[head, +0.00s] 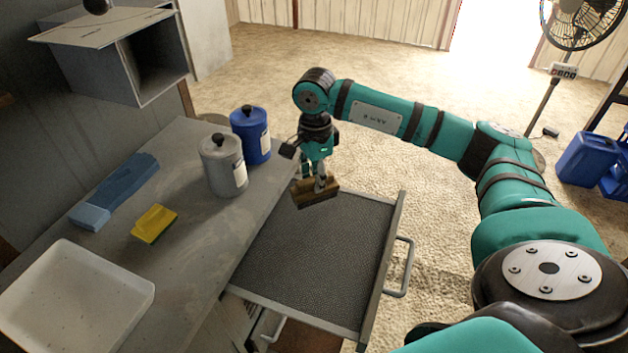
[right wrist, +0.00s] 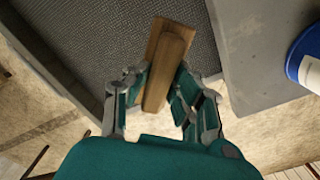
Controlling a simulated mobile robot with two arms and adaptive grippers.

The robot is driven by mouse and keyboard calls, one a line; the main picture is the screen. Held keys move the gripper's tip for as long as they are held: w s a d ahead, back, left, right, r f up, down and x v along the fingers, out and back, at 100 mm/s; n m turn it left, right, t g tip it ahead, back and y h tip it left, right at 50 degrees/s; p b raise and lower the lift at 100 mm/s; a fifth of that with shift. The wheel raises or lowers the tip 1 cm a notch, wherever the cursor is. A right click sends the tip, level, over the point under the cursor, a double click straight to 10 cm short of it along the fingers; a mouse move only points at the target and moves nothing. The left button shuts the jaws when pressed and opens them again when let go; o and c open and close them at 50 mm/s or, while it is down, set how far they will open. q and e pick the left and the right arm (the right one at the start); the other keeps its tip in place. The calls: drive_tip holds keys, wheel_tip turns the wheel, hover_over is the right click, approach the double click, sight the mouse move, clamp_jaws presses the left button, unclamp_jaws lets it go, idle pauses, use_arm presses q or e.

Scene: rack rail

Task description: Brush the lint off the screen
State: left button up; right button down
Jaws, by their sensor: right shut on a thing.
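The screen (head: 318,262) is a dark grey, fine-textured panel in a pulled-out metal drawer frame with a handle at its right side. My right gripper (head: 318,184) is shut on a wooden brush (head: 314,198), over the far end of the screen. In the right wrist view the brush (right wrist: 164,68) sits between the two fingers, with the screen (right wrist: 110,45) behind it. I cannot tell whether the brush touches the screen. Its bristles are hidden, and I cannot make out separate lint. My left gripper is not in view.
Left of the screen, a grey worktop (head: 215,235) holds a grey canister (head: 222,165), a blue canister (head: 250,136), a yellow sponge (head: 153,222), a blue folded cloth (head: 118,190) and a white tray (head: 75,300). A metal box (head: 120,60) hangs above. The drawer handle (head: 402,267) sticks out right.

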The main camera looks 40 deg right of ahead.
drive_tip(key=shift+r+p, duration=0.65)
drive_tip(key=shift+r, duration=0.75)
